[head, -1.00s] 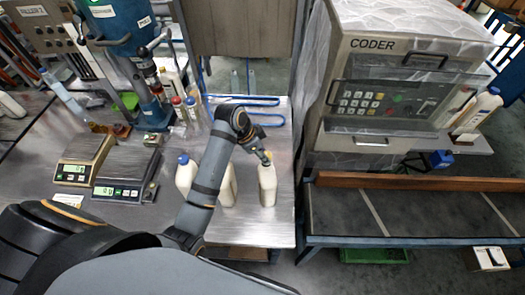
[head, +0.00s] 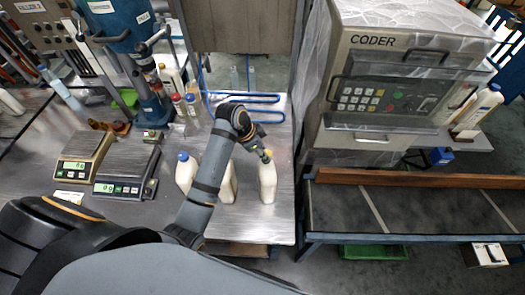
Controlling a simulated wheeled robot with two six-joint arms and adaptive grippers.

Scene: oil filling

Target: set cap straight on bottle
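A white bottle (head: 268,186) stands upright near the right edge of the steel table. A small yellow cap (head: 267,156) is at the top of its neck. My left gripper (head: 263,152) reaches in from the upper left, with its fingertips at the cap, and appears shut on it. The fingers partly hide the cap, and I cannot tell whether it sits level. A second white bottle (head: 229,188) stands to the left, its top hidden behind my arm. A third, with a blue cap (head: 183,156), stands left of my forearm. My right gripper is not in view.
Two scales (head: 83,158) (head: 125,172) stand on the table (head: 262,224) at left. Small bottles and a blue machine (head: 112,30) are behind them. The coder (head: 385,100) stands to the right, above a dark conveyor (head: 420,212).

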